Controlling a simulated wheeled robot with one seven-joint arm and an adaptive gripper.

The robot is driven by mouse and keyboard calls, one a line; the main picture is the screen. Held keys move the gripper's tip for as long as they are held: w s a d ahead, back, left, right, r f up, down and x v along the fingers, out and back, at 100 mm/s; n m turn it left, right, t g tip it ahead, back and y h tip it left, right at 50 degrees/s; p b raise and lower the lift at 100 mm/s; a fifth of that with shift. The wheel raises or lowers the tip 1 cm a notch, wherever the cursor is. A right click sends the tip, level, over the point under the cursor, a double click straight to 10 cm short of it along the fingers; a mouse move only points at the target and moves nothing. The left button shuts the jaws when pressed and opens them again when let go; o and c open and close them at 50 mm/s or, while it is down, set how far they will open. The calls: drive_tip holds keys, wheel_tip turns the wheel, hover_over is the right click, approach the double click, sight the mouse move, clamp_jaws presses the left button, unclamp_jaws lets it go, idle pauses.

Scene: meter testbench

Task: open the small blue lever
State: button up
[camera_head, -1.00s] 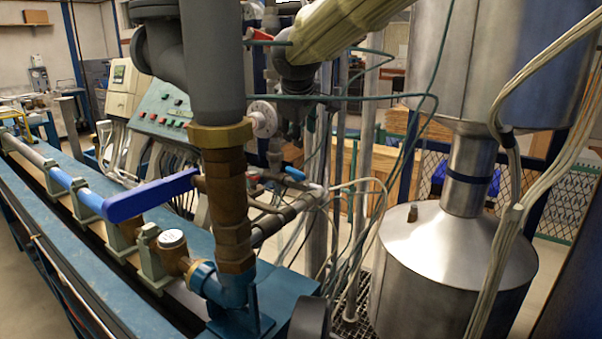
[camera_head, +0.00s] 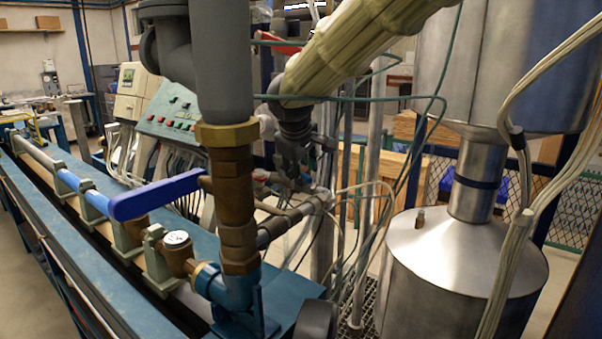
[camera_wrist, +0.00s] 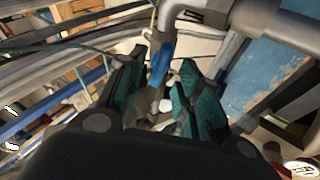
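The small blue lever (camera_wrist: 160,62) shows in the wrist view, on a grey pipe fitting. It lies between the tips of my two teal fingers, with a gap to the right finger; touch on the left side is unclear. My gripper (camera_wrist: 163,58) is open. In the head view my gripper (camera_head: 302,182) points down at the thin pipe behind the brown vertical pipe and hides the small lever there.
A large blue lever (camera_head: 155,195) sticks out left from the brown vertical pipe (camera_head: 235,200), close in front of my gripper. Cables hang to the right, near a steel tank (camera_head: 460,260). A control panel (camera_head: 172,113) stands behind left.

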drive_tip(key=shift+x, duration=1.2)
clamp_jaws()
drive_tip(key=shift+r+p, duration=0.15)
drive_tip(key=shift+p, duration=0.25)
drive_tip(key=shift+r+n+p, duration=0.1)
drive_tip(key=shift+n+p, duration=0.3)
drive_tip(key=shift+p, duration=0.9)
drive_tip(key=shift+w+n+p, duration=0.1)
drive_tip(key=shift+n+p, duration=0.5)
drive_tip(key=shift+p, duration=0.05)
